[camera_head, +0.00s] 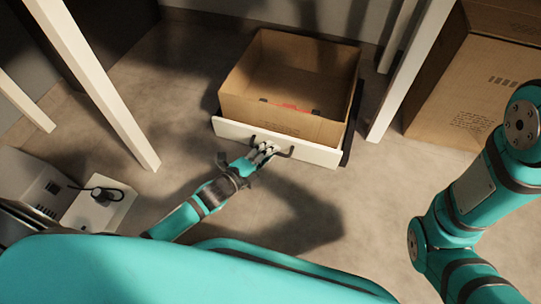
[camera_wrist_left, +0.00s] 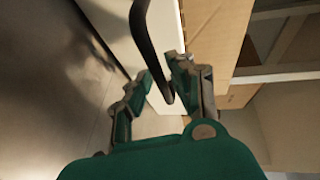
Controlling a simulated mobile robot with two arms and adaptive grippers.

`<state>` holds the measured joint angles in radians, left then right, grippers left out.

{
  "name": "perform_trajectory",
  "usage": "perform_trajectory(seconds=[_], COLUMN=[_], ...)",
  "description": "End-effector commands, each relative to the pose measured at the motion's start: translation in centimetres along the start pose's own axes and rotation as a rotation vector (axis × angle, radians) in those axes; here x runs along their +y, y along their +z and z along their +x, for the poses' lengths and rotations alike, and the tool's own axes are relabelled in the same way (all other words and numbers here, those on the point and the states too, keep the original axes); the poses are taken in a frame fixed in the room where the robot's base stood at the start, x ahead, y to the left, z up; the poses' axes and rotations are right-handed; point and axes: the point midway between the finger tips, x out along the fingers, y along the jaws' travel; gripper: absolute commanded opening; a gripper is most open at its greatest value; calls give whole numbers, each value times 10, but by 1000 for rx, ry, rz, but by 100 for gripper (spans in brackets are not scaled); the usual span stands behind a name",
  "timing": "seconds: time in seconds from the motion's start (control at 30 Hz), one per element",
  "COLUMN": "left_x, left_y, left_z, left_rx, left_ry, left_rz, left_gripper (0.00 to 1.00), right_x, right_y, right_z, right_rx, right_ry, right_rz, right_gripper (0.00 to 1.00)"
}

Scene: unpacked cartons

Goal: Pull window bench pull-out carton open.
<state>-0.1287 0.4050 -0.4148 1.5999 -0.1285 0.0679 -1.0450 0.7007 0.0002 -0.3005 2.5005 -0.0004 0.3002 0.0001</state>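The pull-out carton (camera_head: 250,100) is an open-topped brown box with a white front panel (camera_head: 315,152) and a dark bar handle (camera_head: 288,153). My left gripper (camera_head: 266,150) is at this handle in the head view. In the left wrist view the handle (camera_wrist_left: 143,30) runs down between the two fingers of my left gripper (camera_wrist_left: 160,68). The fingers stand apart on either side of the bar, with gaps showing, so the gripper is open around it. My right arm shows at the right of the head view, but its gripper is out of view.
A red item (camera_head: 293,107) lies inside the carton. White posts (camera_head: 105,90) stand left and right of it. A closed brown carton (camera_head: 475,85) is at the right. A white box-like unit (camera_head: 98,210) is at the lower left. Floor before the carton is clear.

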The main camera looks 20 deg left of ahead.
Motion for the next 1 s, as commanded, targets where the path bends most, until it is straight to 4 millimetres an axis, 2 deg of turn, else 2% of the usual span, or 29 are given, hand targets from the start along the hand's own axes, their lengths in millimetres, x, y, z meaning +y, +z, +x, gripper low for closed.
perform_trajectory(seconds=[0.1, 0.4, 0.57, 1.0], left_x=[1, 0, 0, 1], left_y=[0, 0, 0, 0], left_z=[8, 9, 9, 9], left_rx=[1, 0, 0, -1], left_ry=[0, 1, 1, 3], left_rz=[1, 0, 0, 1], left_gripper=[21, 21, 0, 0], right_x=[-1, -1, -1, -1], right_y=[-2, -2, -2, -2], right_z=[-6, -5, -5, -5], right_rx=[0, 0, 0, -1], right_ry=[0, 0, 0, 0], right_rz=[0, 0, 0, 0], right_gripper=[40, 40, 40, 40])
